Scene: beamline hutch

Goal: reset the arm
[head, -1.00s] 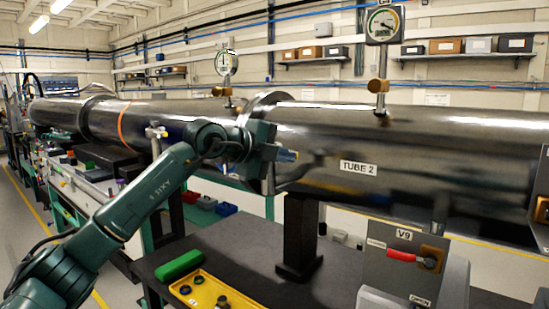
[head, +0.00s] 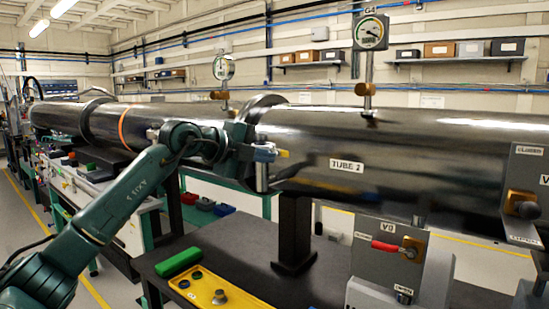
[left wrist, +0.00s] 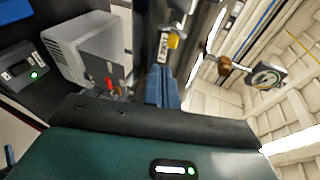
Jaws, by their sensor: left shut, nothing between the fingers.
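My left arm reaches up from the lower left in the head view. Its gripper (head: 268,153) is shut and empty, in front of the long metal tube near the flange, left of the TUBE 2 label (head: 347,165). I cannot tell whether it touches the tube. In the left wrist view the blue-grey fingers (left wrist: 163,85) lie together, with the TUBE 2 label and a small yellow patch beyond them. My right gripper is not in view.
The tube (head: 420,150) runs across the bench and carries gauges (head: 370,33). The V9 valve box (head: 390,255) with a red handle stands at right. Another valve panel (head: 522,190) is at the right edge. A green block (head: 179,262) and yellow tray (head: 205,290) lie on the dark bench.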

